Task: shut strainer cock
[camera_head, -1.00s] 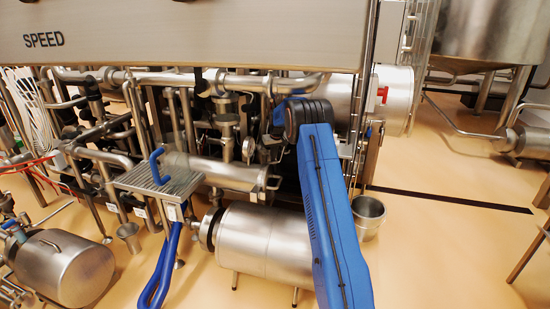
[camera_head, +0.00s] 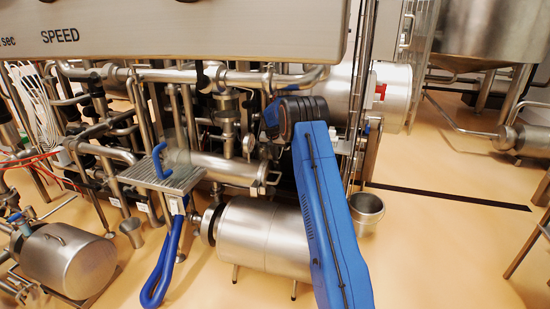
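No part in the camera view can be surely told as the strainer cock. A horizontal steel cylinder (camera_head: 225,168) with a small bent handle at its right end lies among the pipes, and it may be the strainer. A blue curved handle (camera_head: 159,163) stands up from a ribbed metal plate (camera_head: 172,180) left of it. My blue arm rises from the bottom right, and its black joint is close to the right of the cylinder. My gripper is not visible; the arm and pipework may hide it.
A steel motor-like drum (camera_head: 265,240) stands low in front, with a blue hose (camera_head: 160,270) to its left. A bucket (camera_head: 366,213) stands on the floor to the right. A panel marked SPEED (camera_head: 180,30) overhangs the pipes. The floor (camera_head: 440,250) at right is mostly open.

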